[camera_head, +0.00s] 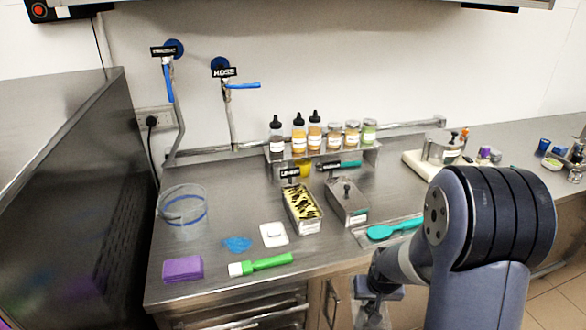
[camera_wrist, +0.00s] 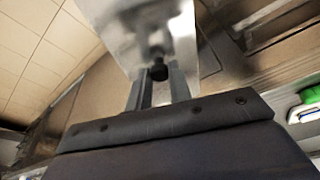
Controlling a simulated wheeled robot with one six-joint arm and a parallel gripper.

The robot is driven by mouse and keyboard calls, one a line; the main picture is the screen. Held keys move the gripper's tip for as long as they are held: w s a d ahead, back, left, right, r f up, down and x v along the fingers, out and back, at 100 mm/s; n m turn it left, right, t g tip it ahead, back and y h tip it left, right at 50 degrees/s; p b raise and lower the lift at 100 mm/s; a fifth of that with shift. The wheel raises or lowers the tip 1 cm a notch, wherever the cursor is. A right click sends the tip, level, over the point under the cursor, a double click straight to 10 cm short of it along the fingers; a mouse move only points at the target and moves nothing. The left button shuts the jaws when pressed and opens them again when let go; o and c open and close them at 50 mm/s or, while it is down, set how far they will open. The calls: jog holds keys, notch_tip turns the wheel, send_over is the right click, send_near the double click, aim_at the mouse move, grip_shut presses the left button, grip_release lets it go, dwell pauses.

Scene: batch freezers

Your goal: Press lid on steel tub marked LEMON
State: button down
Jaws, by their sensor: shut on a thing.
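The steel tub marked LEMON (camera_head: 318,226) stands on the counter, its black label at the back. It is uncovered, and yellow pieces show inside. In the wrist view my gripper (camera_wrist: 158,88) is shut on the black knob of a steel lid (camera_wrist: 185,30). In the head view my gripper (camera_head: 372,296) is low in front of the counter's front edge, apart from the tub and to its lower right. The lid shows only partly below it and is hard to make out.
A white item (camera_head: 273,235), green brush (camera_head: 265,262), blue cloth (camera_head: 237,244) and purple sponge (camera_head: 183,269) lie left. A bottle shelf (camera_head: 368,153) stands behind; a teal scoop (camera_head: 380,232) lies right.

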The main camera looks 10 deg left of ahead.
jog(key=w+a+r+n, duration=0.1)
jog(key=a+r, duration=0.3)
jog(key=r, duration=0.4)
jog(key=w+a+r+n+y, duration=0.1)
jog(key=w+a+r+n, duration=0.1)
jog(key=a+r, duration=0.3)
notch_tip(320, 180, up, 4)
jog(key=shift+w+a+f+n, duration=0.15)
jog(key=shift+w+a+n, duration=0.1)
jog(key=shift+n, duration=0.45)
